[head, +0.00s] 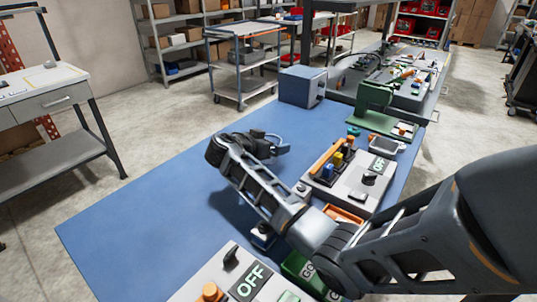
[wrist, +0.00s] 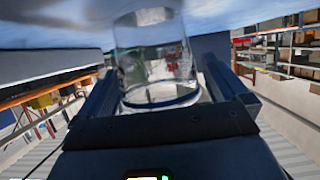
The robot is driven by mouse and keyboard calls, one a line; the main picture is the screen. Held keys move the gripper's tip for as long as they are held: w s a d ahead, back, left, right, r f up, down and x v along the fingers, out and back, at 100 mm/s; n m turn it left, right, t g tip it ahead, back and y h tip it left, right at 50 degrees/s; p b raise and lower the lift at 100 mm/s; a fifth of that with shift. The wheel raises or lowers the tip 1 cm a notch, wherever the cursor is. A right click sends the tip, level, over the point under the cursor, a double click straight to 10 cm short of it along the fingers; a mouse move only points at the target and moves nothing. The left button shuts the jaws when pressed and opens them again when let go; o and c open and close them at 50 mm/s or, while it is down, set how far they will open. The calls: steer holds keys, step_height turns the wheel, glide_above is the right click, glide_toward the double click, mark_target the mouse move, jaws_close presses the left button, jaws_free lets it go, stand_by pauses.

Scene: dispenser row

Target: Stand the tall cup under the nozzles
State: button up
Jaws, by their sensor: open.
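A clear, see-through cup (wrist: 155,62) shows in the wrist view, standing between the two fingers of my gripper (wrist: 160,95). The fingers are open, one on each side of it; I cannot tell whether either touches the cup. The cup's upper end reaches the top of the view. In the head view my gripper (head: 274,142) is over the far part of the blue table (head: 150,215). I cannot make out the cup there. No nozzles can be clearly identified in either view.
A blue-grey box (head: 302,87) stands at the table's far end. A green machine (head: 375,105) and a grey control panel with an OFF label (head: 350,170) are to the right. Another panel (head: 235,275) is at the front. The table's left side is clear.

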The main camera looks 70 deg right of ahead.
steer(key=shift+s+d+f, duration=0.15)
steer(key=shift+d+f, duration=0.1)
steer(key=shift+d, duration=0.35)
steer(key=shift+c, duration=0.4)
steer(key=c, duration=1)
steer(key=shift+r, duration=0.55)
steer(key=s+d+r+p, duration=0.2)
steer(key=s+d+r, duration=0.2)
steer(key=s+r, duration=0.6)
steer(key=shift+s+d+p, duration=0.25)
steer(key=shift+s+p, duration=0.1)
steer(key=shift+s, duration=0.05)
